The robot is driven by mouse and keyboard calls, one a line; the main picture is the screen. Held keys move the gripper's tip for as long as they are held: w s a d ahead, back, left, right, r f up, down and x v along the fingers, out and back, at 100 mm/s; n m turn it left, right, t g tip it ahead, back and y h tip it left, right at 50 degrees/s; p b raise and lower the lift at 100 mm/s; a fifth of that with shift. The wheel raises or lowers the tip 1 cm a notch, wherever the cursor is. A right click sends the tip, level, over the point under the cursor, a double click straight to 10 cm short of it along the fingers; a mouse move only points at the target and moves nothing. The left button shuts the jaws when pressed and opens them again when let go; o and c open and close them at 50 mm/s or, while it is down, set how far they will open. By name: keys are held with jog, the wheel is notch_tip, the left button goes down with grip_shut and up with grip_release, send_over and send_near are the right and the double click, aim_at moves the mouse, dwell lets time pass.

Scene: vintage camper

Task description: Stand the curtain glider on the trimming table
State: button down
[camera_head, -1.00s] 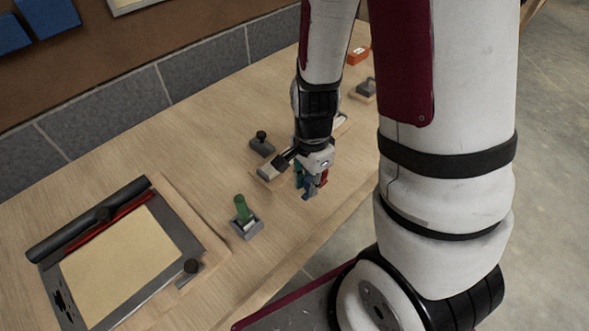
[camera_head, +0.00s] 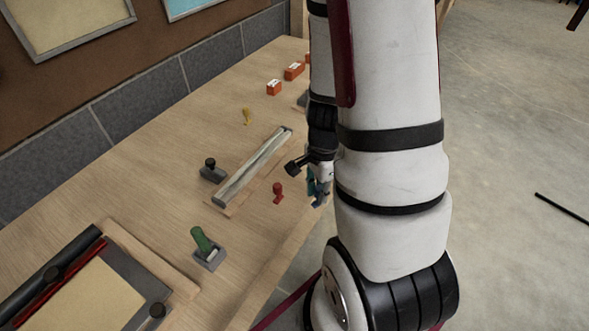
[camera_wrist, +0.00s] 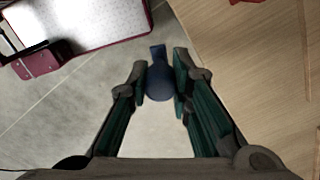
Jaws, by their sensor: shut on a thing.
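My gripper (camera_head: 318,187) is shut on a small dark-blue piece, taken to be the curtain glider. In the wrist view the blue piece (camera_wrist: 159,84) sits between the fingertips (camera_wrist: 161,72), with a rounded body and a narrow stem pointing away. Floor shows behind it, with the wooden table (camera_wrist: 240,70) to the right. In the head view the gripper is at the table's right edge, and the blue piece (camera_head: 317,204) is partly hidden by the fingers. The wooden table (camera_head: 150,190), apparently the trimming table, runs along the wall.
A red piece (camera_head: 278,191) stands left of my gripper. Near it are a long grey tray (camera_head: 254,166), a black-knobbed grey block (camera_head: 212,171) and a green-handled piece (camera_head: 203,242). A framed board (camera_head: 90,290) lies at the front. Bare wood lies between them.

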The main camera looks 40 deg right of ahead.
jog(key=w+b, duration=0.1)
jog(key=b, duration=0.1)
jog(key=w+b, duration=0.1)
jog(key=b, duration=0.1)
jog(key=w+d+b, duration=0.1)
jog(key=w+b, duration=0.1)
jog(key=shift+d+f, duration=0.1)
jog(key=shift+f, duration=0.25)
jog(key=w+d, duration=0.1)
jog(key=w, duration=0.2)
jog(key=w+d, duration=0.1)
jog(key=w, duration=0.2)
jog(key=w+d, duration=0.1)
jog(key=w, duration=0.2)
jog(key=shift+w+d+f, duration=0.3)
jog(key=shift+f, duration=1.8)
jog(key=shift+f, duration=0.1)
jog(key=c, duration=1.8)
grip_release()
jog(key=shift+f, duration=0.1)
jog(key=o, duration=0.4)
jog(key=shift+c, duration=0.2)
